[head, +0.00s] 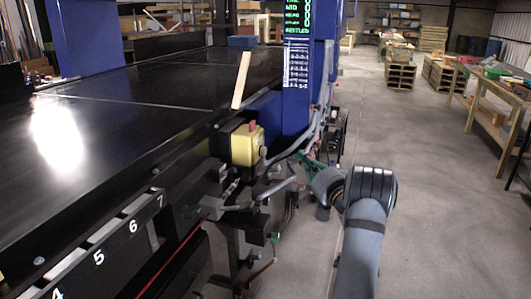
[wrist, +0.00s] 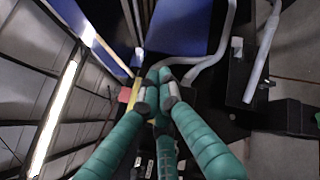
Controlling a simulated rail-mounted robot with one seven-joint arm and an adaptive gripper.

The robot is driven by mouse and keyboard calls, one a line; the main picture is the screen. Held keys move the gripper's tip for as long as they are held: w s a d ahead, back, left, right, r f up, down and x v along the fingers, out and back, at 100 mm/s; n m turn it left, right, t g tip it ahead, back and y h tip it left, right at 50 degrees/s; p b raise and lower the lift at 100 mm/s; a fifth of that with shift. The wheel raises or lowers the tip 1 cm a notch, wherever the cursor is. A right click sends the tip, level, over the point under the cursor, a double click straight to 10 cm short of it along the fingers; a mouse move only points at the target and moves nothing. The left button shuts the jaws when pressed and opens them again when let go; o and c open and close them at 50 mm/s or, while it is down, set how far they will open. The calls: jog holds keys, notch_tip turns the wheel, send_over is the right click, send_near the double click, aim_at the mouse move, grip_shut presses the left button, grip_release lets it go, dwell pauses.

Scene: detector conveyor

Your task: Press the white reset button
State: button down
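A yellow control box (head: 246,145) with a red button (head: 253,127) on top is mounted at the edge of the black conveyor. A small pale round part (head: 263,151) shows on the box's right side; I cannot tell whether it is the white reset button. My gripper (head: 304,158), with teal fingers, is to the right of the box and apart from it. In the wrist view my gripper (wrist: 160,80) has its fingertips drawn together with nothing between them. The red part (wrist: 125,95) and a strip of yellow show just left of the fingertips there, partly hidden.
A blue column (head: 299,90) with a green-text display (head: 298,20) stands behind the box. Grey bent pipes (head: 310,130) run near my gripper. A wooden board (head: 241,80) leans on the conveyor (head: 120,125). The floor to the right is open, with wooden workbenches (head: 497,110) beyond.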

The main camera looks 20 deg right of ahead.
jog(key=shift+a, duration=0.1)
jog(key=w+a+p, duration=0.1)
jog(key=w+a, duration=0.4)
jog(key=a, duration=0.1)
jog(key=shift+w+a, duration=0.3)
jog(key=shift+w, duration=0.05)
jog(key=shift+w+a, duration=0.15)
dwell(1.5)
jog(key=shift+w+a, duration=0.1)
jog(key=shift+a, duration=0.05)
jog(key=shift+w+a+p, duration=0.35)
jog(key=shift+a+p, duration=0.1)
jog(key=shift+a, duration=0.05)
dwell(1.0)
jog(key=shift+s+d, duration=0.6)
jog(key=shift+d, duration=0.1)
jog(key=shift+s+d+b, duration=0.2)
jog(key=shift+s+d, duration=0.6)
jog(key=shift+d, duration=0.2)
jog(key=shift+s+d+b, duration=0.2)
jog(key=shift+s+d, duration=0.6)
jog(key=shift+d, duration=0.15)
